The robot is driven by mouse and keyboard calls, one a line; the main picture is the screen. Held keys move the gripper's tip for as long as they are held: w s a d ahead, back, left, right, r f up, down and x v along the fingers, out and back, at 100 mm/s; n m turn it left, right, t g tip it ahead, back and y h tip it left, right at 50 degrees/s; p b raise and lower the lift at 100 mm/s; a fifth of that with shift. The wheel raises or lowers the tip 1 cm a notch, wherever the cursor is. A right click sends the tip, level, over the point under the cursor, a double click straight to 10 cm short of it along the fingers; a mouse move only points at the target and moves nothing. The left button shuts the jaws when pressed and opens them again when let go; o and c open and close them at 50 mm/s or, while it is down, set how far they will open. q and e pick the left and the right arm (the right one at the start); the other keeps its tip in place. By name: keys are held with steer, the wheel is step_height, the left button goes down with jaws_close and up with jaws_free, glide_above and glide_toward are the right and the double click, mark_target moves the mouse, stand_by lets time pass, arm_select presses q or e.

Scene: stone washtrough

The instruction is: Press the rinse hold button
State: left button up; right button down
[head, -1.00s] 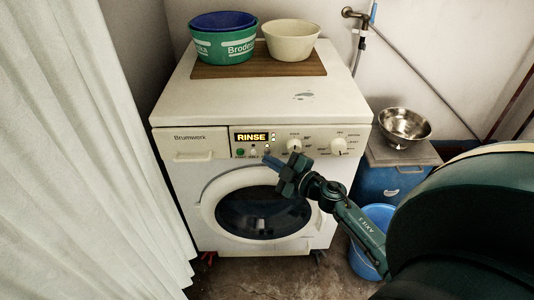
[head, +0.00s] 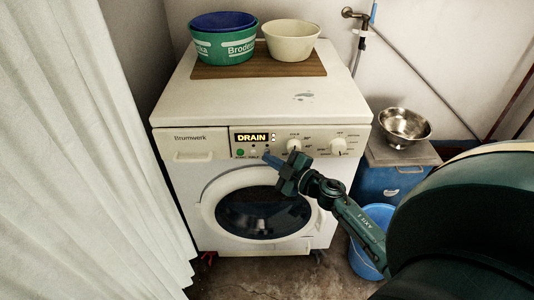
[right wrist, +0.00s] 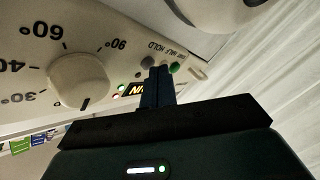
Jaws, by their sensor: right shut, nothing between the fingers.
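The washing machine (head: 185,165) has a front panel with a lit display (head: 252,137) that reads DRAIN. Below the display is a row of small buttons with a green one (head: 240,152) at the left. The button nearest the dials, the rinse hold button by its place, shows as a greyish round knob (right wrist: 147,62) in the right wrist view, under lettering that includes HOLD. My right gripper (head: 267,155) is shut and empty, its blue fingertips at this button's end of the row. They partly cover the row; whether they touch a button I cannot tell. My left gripper is not in view.
A programme dial (head: 294,146) and a second dial (head: 338,147) sit right of the buttons. The round door (head: 262,211) is below. Tubs (head: 225,45) stand on top. A blue box with a steel bowl (head: 404,126) is at the right; a white curtain (head: 80,150) hangs left.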

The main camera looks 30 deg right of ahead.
steer(key=shift+s+a, duration=0.2)
steer(key=shift+s, duration=0.15)
steer(key=s+a, duration=0.1)
steer(key=s+a+p, duration=0.1)
steer(key=s, duration=0.1)
steer(key=s+a+p, duration=0.1)
steer(key=s, duration=0.1)
stand_by(0.5)
steer(key=shift+s, duration=0.1)
stand_by(0.3)
